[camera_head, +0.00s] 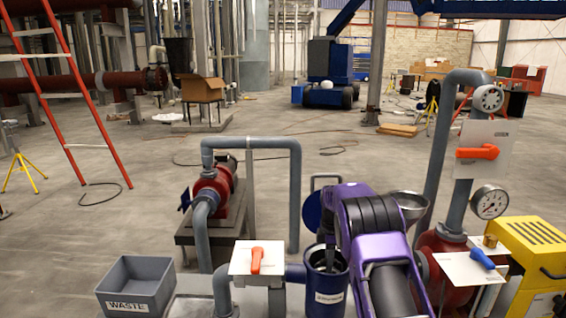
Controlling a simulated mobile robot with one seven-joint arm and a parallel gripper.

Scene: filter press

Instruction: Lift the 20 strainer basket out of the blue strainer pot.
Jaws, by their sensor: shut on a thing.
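The blue strainer pot (318,282) stands upright at the bottom centre, with a white label on its front and its mouth open. My purple arm comes down on its right side. My gripper (330,258) is dark and small in the picture; its fingers point down into the pot's mouth. It is shut on the strainer basket, which sits at the pot's mouth or inside it and is mostly hidden by the wall and the gripper. How far up the basket is cannot be told. The blue round lid (313,211) stands swung open behind the pot.
A grey waste bin (136,284) stands at the bottom left. An orange-handled valve (256,260) is left of the pot. A grey pipe arch (250,143) rises behind it. A pressure gauge (489,202), a blue-handled valve (481,258) and a yellow unit (530,245) are at the right.

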